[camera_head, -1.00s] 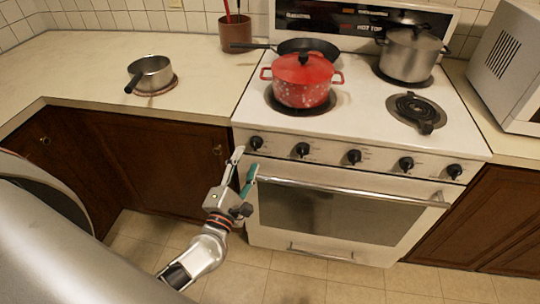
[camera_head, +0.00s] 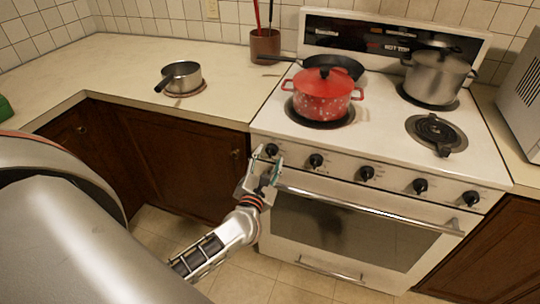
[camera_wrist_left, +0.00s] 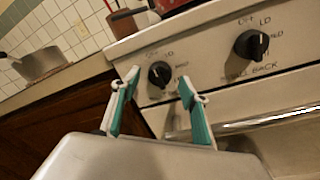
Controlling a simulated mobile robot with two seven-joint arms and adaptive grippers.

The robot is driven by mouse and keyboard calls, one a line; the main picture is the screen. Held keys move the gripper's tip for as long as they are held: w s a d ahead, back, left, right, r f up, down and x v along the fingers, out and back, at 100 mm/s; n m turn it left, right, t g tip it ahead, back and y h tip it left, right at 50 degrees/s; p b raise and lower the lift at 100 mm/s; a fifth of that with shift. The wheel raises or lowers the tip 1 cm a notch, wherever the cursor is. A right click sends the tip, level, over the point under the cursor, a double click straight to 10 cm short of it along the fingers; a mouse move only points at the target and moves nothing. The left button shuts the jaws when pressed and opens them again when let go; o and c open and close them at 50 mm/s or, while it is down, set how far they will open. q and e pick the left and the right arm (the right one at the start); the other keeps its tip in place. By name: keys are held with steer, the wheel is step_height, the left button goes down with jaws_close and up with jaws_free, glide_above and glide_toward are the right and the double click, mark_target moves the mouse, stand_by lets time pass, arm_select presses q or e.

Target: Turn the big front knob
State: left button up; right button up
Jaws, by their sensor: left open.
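Several black knobs line the front panel of the white stove (camera_head: 300,190). The leftmost knob (camera_head: 271,150) also shows in the left wrist view (camera_wrist_left: 159,75), framed between my fingertips and beyond them. A second knob (camera_head: 316,160) is to its right and looks larger in the wrist view (camera_wrist_left: 251,45). The others are the middle knob (camera_head: 367,172), the fourth knob (camera_head: 420,185) and the rightmost knob (camera_head: 470,198). My left gripper (camera_head: 267,159) is open and empty, its teal-padded fingers pointing at the leftmost knob. I see no clear contact. My right gripper is out of view.
The oven door handle (camera_head: 370,210) runs just below the knobs. A red pot (camera_head: 323,97), a black pan (camera_head: 336,65) and a steel pot (camera_head: 436,76) stand on the stove. A small saucepan (camera_head: 182,77) is on the left counter (camera_head: 120,70). Floor is free before the oven.

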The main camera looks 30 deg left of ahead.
arm_select(q)
steer(key=shift+x, duration=0.85)
steer(key=c, duration=1.1)
